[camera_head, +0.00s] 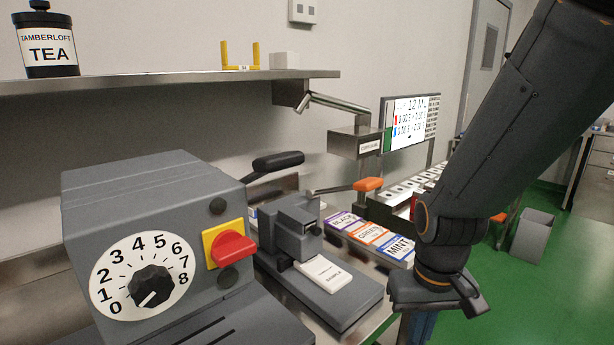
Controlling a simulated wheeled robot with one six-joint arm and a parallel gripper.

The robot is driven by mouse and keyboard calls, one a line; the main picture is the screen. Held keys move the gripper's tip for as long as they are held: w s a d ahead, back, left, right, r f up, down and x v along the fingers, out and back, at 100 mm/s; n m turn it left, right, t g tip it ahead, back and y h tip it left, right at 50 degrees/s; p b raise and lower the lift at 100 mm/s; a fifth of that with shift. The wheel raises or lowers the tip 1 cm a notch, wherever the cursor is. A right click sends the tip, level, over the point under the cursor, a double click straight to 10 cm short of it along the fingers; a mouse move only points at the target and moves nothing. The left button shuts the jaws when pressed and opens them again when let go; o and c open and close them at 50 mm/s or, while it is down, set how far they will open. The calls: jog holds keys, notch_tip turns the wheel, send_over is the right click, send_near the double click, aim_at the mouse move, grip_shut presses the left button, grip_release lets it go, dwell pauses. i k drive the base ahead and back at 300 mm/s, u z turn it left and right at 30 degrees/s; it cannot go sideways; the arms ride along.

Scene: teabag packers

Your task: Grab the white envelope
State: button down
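A flat white envelope (324,273) with small dark print lies on the grey bed of a small machine (335,295), in the lower middle of the head view. Its far end is close to the machine's raised head block (291,226). My gripper (437,300) hangs at the end of my arm, to the right of the envelope and apart from it. I see the gripper from behind and the side, so its fingers and the gap between them are not clear.
A grey machine with a numbered dial (150,285) and red switch (234,249) stands at the left. Boxes marked BLACK (343,220), GREEN (367,234) and MINT (399,249) lie near my gripper. A shelf (170,79) runs above. Green floor (545,265) is open at the right.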

aim_at(325, 274)
jog(key=u, duration=0.05)
jog(key=k, duration=0.5)
jog(key=z, duration=1.65)
jog(key=i, duration=1.2)
jog(key=u, duration=1.95)
